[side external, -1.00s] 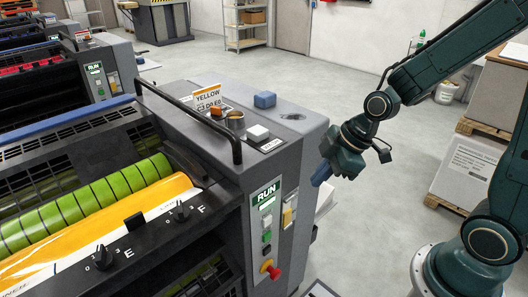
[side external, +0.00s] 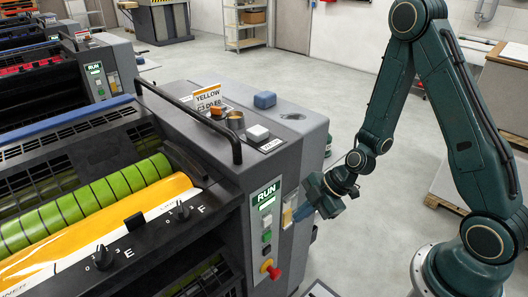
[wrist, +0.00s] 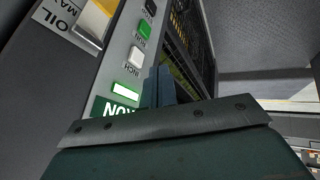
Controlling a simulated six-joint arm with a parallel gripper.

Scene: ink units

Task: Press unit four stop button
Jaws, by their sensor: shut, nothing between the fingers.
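The nearest press unit, with a YELLOW sign (side external: 208,97), has a control panel on its end face. Below its lit RUN display (side external: 266,196) are a white button (side external: 267,221), a green button (side external: 266,236), a black button (side external: 266,250) and a red knob (side external: 274,272) on a yellow base. My gripper (side external: 302,212) is shut and empty, apart from the panel on its right. In the wrist view the shut fingers (wrist: 159,87) lie beside the display (wrist: 126,91). The white (wrist: 135,57), green (wrist: 144,29) and partly cropped black button (wrist: 151,6) run upward there.
An amber oil gauge (side external: 288,214) sits right of the buttons. Other press units stand behind.

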